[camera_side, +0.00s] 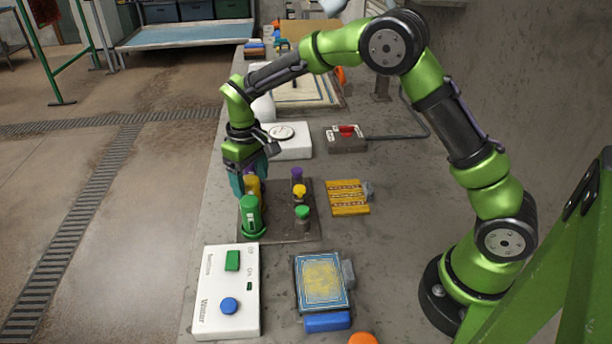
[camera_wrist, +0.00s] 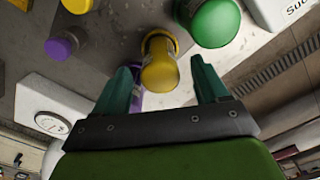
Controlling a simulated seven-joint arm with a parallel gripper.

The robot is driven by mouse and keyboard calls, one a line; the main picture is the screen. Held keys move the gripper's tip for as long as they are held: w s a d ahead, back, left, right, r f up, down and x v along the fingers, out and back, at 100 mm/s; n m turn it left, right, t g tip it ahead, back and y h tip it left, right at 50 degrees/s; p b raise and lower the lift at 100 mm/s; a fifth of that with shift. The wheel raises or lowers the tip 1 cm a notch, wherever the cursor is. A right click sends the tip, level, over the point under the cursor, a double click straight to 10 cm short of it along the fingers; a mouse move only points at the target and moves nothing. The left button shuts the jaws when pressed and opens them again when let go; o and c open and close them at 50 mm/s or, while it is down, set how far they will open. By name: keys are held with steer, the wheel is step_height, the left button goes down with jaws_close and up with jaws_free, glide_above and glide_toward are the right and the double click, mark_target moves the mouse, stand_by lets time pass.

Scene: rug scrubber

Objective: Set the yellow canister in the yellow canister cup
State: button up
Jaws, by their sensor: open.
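The yellow canister (camera_side: 253,186) stands upright on the dark plate (camera_side: 281,235), behind the green canister (camera_side: 250,216). In the wrist view the yellow canister (camera_wrist: 160,72) has a yellow ring, apparently the yellow canister cup (camera_wrist: 158,36), around its base; it looks seated there, though the side view hides this base. My gripper (camera_side: 250,180) is open, pointing down over the canister row. In the wrist view its teal fingers (camera_wrist: 165,82) are spread wide, with the yellow canister between and beyond their tips, not visibly touched.
The green canister (camera_wrist: 210,22) is close beside the yellow one. A purple canister (camera_wrist: 136,100) is partly hidden near a finger. Small purple (camera_side: 297,174), yellow (camera_side: 299,191) and green-topped (camera_side: 302,213) posts stand right. A white scale (camera_side: 290,145) is behind, a white button panel (camera_side: 226,290) in front.

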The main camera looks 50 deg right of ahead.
step_height(320, 180, up, 13)
steer(key=shift+f, duration=0.2)
stand_by(0.4)
steer(key=s+d+r+m+t+y, duration=0.1)
steer(key=s+d+m+t, duration=0.1)
steer(key=s, duration=1)
steer(key=s+d+r+m+t+y, duration=0.1)
steer(key=s+d+r+m+t, duration=0.1)
steer(key=s, duration=1)
steer(key=m+t, duration=0.1)
steer(key=t, duration=0.1)
steer(key=shift+s+r+t, duration=0.15)
steer(key=shift+s+t, duration=0.2)
steer(key=shift+t, duration=0.05)
